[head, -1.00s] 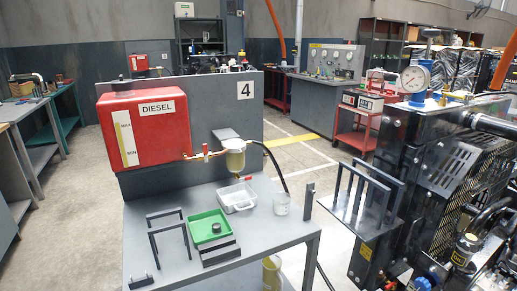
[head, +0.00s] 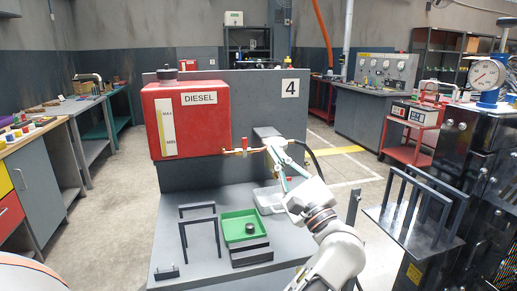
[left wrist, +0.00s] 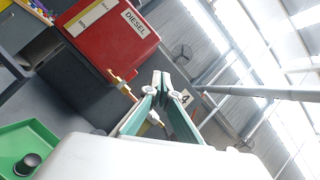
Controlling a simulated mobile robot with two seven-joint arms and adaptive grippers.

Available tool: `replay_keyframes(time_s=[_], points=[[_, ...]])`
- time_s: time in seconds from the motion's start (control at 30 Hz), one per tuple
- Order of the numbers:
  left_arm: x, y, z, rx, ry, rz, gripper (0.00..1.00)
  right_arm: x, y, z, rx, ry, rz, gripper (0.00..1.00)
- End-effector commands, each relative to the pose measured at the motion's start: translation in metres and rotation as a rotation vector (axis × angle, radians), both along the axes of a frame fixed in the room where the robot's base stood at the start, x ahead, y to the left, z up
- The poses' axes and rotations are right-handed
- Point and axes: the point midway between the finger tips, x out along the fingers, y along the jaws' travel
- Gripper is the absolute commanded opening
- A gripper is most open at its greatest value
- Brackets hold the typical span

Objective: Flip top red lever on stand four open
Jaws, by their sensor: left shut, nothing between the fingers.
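The top red lever (head: 245,144) stands upright on the brass fuel line to the right of the red DIESEL tank (head: 187,120) on stand four (head: 290,88). My left gripper (head: 275,146) has its fingers together and empty, a little to the right of the lever, in front of the filter, which it largely hides. In the left wrist view the fingertips (left wrist: 161,77) meet just right of the brass fitting (left wrist: 121,83). I cannot tell whether they touch anything. The tank (left wrist: 108,38) is at upper left there. My right gripper is not in view.
A green tray (head: 240,215) with a dark cup and black brackets (head: 198,224) stand on the grey bench top. The engine rack (head: 425,220) stands close on the right.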

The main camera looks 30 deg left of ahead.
Motion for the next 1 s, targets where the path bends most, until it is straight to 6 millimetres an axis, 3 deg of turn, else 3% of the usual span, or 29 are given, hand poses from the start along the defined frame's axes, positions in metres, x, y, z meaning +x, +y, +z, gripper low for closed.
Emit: replay_keyframes(time_s=[0.2,0.4,0.83,1.0], points=[[0.024,0.000,-0.005,-0.457,-0.337,-0.137,0.00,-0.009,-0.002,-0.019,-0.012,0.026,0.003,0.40],[0.039,-0.012,-0.008,-0.702,-0.508,-0.200,0.00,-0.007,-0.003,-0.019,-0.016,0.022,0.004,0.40],[0.043,-0.016,-0.008,-0.771,-0.554,-0.213,0.00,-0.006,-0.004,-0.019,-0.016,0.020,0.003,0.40],[0.046,-0.009,-0.008,-0.767,-0.554,-0.212,0.00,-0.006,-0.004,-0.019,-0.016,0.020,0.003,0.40]])
